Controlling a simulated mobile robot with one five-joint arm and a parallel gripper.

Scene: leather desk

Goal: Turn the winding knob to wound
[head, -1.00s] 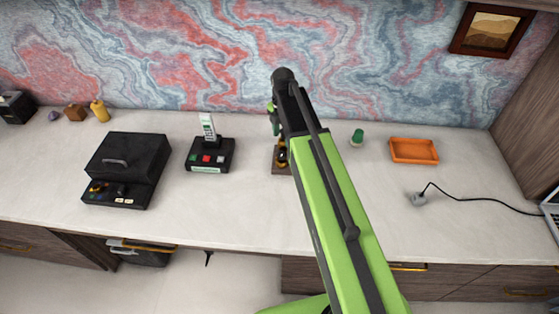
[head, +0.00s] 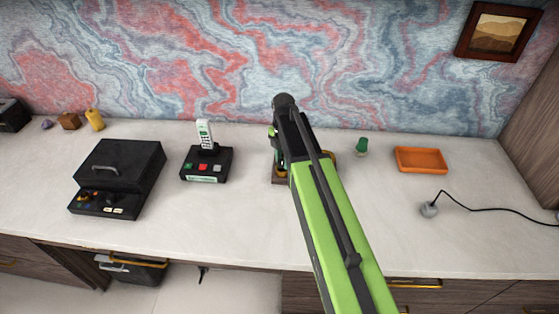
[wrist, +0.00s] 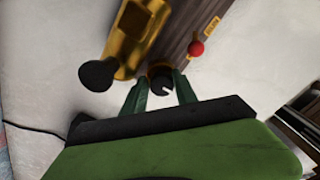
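In the wrist view, a dark round knob (wrist: 161,84) with a pale notch sits at the end of a wooden base (wrist: 188,35). My gripper (wrist: 161,78) has its two green fingers apart, one on each side of this knob; I cannot tell whether they touch it. A brass body (wrist: 140,35) with a black rounded end (wrist: 97,75) and a small red ball (wrist: 196,48) are on the same device. In the head view, the device's wooden base (head: 279,180) shows beside my arm, which hides most of it and my gripper.
A black phone unit (head: 207,165) and a black lidded box (head: 118,175) stand to the left. A green piece (head: 361,147), an orange tray (head: 420,159) and a grey plug with cable (head: 429,209) lie to the right. The desk front is clear.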

